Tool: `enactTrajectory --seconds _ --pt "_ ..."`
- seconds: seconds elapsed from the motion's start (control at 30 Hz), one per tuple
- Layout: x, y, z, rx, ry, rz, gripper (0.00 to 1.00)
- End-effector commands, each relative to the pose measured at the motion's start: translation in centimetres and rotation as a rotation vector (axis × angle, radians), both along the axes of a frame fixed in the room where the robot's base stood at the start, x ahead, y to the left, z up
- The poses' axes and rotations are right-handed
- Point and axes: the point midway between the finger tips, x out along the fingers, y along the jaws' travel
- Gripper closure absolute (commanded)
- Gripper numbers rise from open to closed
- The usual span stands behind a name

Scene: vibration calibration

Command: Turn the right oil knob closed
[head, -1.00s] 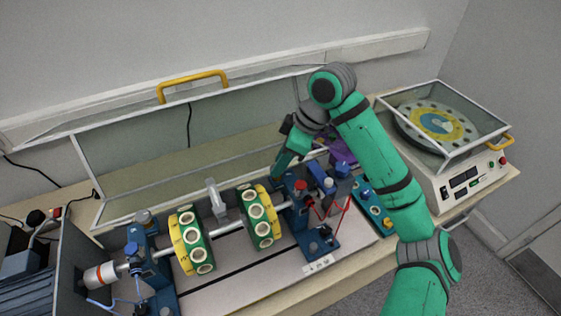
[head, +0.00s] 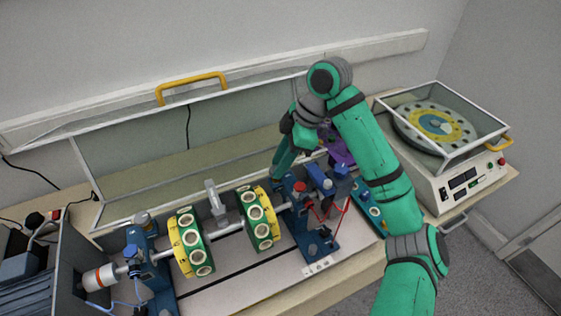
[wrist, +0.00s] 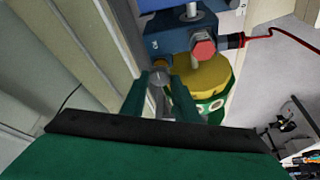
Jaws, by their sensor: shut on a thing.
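My gripper (head: 276,177) reaches down behind the blue right bearing block (head: 297,212) of the shaft rig. In the wrist view its two green fingers (wrist: 160,93) are shut on a small round metallic knob (wrist: 159,77). This looks like the right oil knob, beside the blue block (wrist: 170,42). In the head view the knob is hidden behind the fingers and block. The knob's turn angle cannot be read.
Yellow-green discs (head: 258,217) sit on the shaft just left of the block. A red sensor (wrist: 203,45) with a red cable stands close to the fingers. The open clear cover (head: 150,165) rises behind. A balancing machine (head: 465,190) stands at right.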

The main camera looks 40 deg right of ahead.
Motion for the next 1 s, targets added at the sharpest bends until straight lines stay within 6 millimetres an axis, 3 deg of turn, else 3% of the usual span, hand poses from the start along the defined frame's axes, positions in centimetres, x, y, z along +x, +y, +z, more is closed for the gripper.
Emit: enactTrajectory --seconds 0.07,0.1,0.17,0.57,1.0 --pt "-0.1 0.0 -0.1 0.001 0.003 0.002 0.95" --pt "-0.1 0.0 -0.1 0.001 0.003 0.002 0.65" --pt "-0.1 0.0 -0.1 0.001 0.003 0.001 0.54" --pt "-0.1 -0.3 0.6 -0.001 0.000 -0.001 0.54" --pt "-1.8 -2.6 7.4 -0.003 0.002 -0.002 0.54"
